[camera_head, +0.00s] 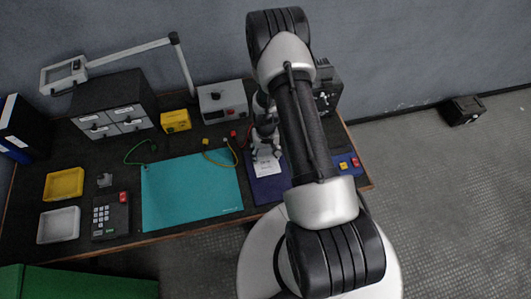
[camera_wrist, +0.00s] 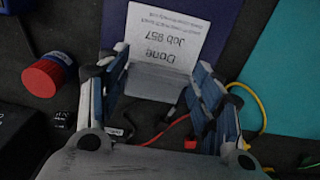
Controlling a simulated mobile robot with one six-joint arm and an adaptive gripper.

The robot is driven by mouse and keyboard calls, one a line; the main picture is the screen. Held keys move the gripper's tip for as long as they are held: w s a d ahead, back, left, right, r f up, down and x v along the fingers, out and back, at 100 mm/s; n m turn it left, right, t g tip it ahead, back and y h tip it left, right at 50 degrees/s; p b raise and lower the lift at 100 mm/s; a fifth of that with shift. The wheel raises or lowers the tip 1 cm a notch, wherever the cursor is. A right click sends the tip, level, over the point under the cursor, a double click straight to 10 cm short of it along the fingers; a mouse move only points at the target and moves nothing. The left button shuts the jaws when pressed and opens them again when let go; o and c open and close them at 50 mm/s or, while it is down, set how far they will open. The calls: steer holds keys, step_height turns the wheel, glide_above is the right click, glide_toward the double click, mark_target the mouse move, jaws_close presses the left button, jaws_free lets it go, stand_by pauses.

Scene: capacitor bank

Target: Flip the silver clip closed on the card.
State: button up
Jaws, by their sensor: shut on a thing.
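The white card (camera_wrist: 170,32), printed "Done Job 957", appears upside down in the wrist view. It lies on a dark blue board (camera_wrist: 223,35). In the head view the card (camera_head: 266,168) lies near the top of the blue board (camera_head: 268,190). The silver clip (camera_wrist: 157,82) is a grey plate at the card's near edge, between my fingers. My gripper (camera_wrist: 155,80) is shut on the clip, one finger on each side. In the head view my gripper (camera_head: 266,148) is small and partly hidden by my arm. The clip's exact angle is hard to tell.
A red-capped jar (camera_wrist: 48,75) stands left of my gripper in the wrist view. Red and yellow leads (camera_wrist: 250,100) lie close to the right finger. A teal mat (camera_head: 190,190) lies left of the board. A grey instrument box (camera_head: 222,102) stands behind.

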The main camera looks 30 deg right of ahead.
steer(key=shift+s+a+f+t+h+b, duration=0.15)
steer(key=shift+s+f+t+b, duration=0.1)
steer(key=shift+f+t+b, duration=0.25)
steer(key=shift+s+f+t+h+b, duration=0.15)
steer(key=shift+s+f+t+b, duration=0.1)
steer(key=shift+t+b, duration=0.45)
steer(key=shift+c, duration=0.4)
steer(key=shift+s+f+t+b, duration=0.15)
steer(key=shift+t+b, duration=0.35)
steer(key=shift+b, duration=0.4)
steer(key=o, duration=1.1)
steer(key=shift+c, duration=0.2)
steer(key=v, duration=1.2)
steer(key=shift+a, duration=0.25)
